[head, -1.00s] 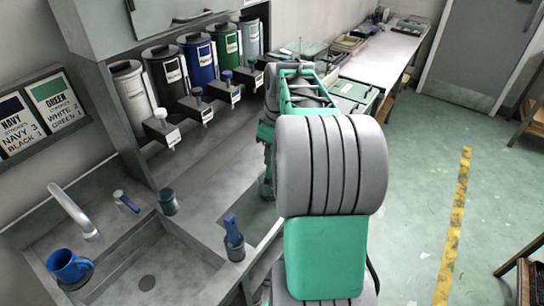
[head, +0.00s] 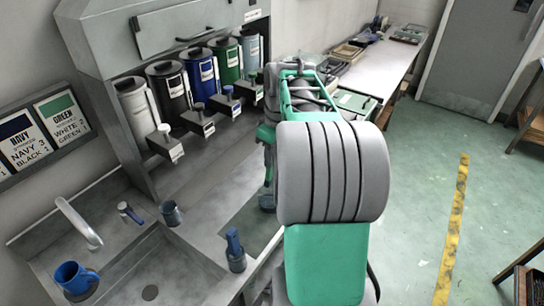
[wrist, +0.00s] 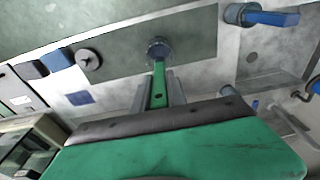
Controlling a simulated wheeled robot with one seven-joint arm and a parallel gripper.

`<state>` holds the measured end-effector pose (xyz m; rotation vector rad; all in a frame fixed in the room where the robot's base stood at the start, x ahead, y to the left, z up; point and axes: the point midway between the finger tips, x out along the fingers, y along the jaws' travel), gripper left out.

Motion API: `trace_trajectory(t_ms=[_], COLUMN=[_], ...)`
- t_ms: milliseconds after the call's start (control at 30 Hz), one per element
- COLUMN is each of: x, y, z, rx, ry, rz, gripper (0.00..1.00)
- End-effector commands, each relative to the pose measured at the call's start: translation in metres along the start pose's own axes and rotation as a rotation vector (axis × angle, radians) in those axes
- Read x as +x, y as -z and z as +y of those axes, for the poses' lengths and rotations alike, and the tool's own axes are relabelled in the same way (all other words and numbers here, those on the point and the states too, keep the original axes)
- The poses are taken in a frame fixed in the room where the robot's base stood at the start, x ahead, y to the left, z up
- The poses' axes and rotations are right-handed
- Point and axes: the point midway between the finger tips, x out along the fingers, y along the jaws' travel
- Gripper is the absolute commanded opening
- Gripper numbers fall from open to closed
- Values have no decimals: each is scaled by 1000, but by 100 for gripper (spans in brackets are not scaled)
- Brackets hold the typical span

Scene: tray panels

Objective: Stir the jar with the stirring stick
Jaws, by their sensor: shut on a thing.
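My gripper (wrist: 158,92) is shut on a green strip, the stirring stick (wrist: 158,80), which shows between its two grey fingers. The stick points away from the gripper to a small grey-blue jar (wrist: 160,48) with a round rim. The stick's far end meets the jar's mouth; I cannot tell how deep it is inside. The jar stands on a dark grey mat (wrist: 110,55).
A holder with a blue-handled tool (head: 235,250) stands near the mat, by the sink (head: 150,270). A small cup (head: 171,212) and a blue mug (head: 75,278) are farther left. Several paint dispensers (head: 201,75) line the wall behind. The floor at right is open.

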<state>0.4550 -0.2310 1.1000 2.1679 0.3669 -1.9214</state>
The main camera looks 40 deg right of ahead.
Motion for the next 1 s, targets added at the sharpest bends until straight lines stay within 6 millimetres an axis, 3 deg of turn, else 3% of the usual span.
trace_trajectory(t_ms=[500, 1000], x=[-2, -52], y=[0, 6], z=[0, 0], rx=[0, -1], ry=[0, 0], rz=[0, 0], gripper=[0, 0])
